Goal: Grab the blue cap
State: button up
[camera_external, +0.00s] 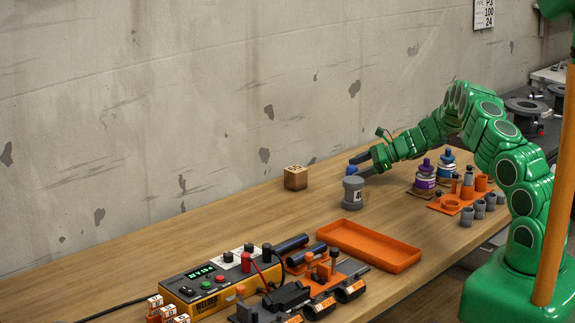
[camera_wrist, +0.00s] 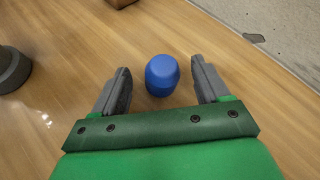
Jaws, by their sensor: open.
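The blue cap (camera_wrist: 162,75) is a small rounded blue piece on the wooden table. In the wrist view it lies between the tips of my gripper (camera_wrist: 162,88), with a gap to each finger. My gripper is open, its grey fingers apart and not touching the cap. In the external view my gripper (camera_external: 362,164) is low over the table behind a grey canister. The blue cap (camera_external: 350,171) shows there beside the canister's top, partly hidden by it.
The grey canister (camera_external: 353,193) stands close in front of the cap. A wooden block (camera_external: 295,178) is to the left. An orange tray (camera_external: 368,246) lies nearer the front. Purple and blue bottles (camera_external: 426,174) stand on the right. The wall (camera_external: 200,100) runs along the back.

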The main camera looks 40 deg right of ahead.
jog(key=shift+c, duration=0.2)
jog(key=c, duration=1.1)
jog(key=shift+o, duration=0.2)
jog(key=shift+r, duration=0.15)
